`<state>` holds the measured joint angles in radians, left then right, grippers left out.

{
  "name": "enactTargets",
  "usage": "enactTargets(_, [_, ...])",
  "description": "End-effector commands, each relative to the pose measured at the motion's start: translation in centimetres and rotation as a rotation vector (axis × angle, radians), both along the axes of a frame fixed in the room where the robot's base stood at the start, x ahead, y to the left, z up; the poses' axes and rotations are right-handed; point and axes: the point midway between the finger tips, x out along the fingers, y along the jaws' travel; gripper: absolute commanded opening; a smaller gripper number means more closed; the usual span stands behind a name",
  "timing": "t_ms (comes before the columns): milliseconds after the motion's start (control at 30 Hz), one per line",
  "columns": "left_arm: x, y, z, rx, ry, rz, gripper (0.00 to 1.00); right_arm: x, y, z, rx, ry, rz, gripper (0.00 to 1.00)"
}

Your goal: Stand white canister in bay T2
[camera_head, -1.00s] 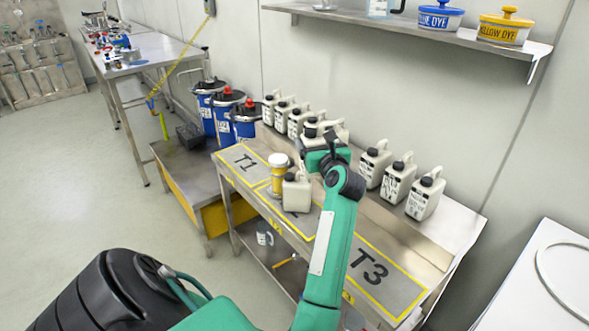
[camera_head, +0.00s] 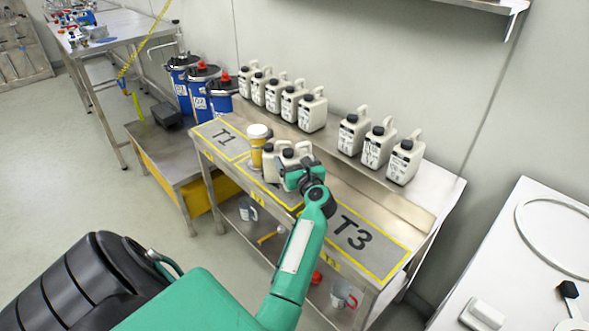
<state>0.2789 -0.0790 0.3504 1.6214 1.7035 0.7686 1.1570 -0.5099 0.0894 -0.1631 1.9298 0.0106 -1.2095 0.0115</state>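A white canister (camera_head: 294,153) is in my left gripper (camera_head: 303,170), whose dark fingers are at its upper part. It is over or on bay T2 (camera_head: 286,199), the middle yellow-outlined area of the steel bench. The gripper hides its lower part, so I cannot tell whether it touches the surface. The T2 lettering is hidden. My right gripper is not in view.
Bays T1 (camera_head: 222,137) and T3 (camera_head: 358,232) are clear. Several white canisters (camera_head: 312,112) stand in a row on the raised back ledge, with a gap before three more (camera_head: 378,146). Blue drums (camera_head: 221,97) stand at left. A white worktop (camera_head: 485,270) is at right.

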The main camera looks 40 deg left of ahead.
Motion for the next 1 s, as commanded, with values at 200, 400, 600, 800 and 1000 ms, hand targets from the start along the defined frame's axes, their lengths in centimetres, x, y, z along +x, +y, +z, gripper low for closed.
enactTargets(200, [0.0,0.0,-2.9,0.003,0.002,-0.001,0.42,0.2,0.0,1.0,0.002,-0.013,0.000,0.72])
enactTargets(400, [0.0,0.0,-3.0,0.002,-0.001,-0.001,0.42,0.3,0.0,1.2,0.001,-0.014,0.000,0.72])
enactTargets(600, [0.0,0.0,-3.2,0.001,0.000,0.000,0.42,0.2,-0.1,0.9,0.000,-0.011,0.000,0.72])
enactTargets(800, [0.0,0.0,-3.3,0.000,0.001,0.000,1.00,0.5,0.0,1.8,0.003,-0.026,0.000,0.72])
enactTargets(1000, [0.0,0.0,-3.2,0.000,0.001,0.000,1.00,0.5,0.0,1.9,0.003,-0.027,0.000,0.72])
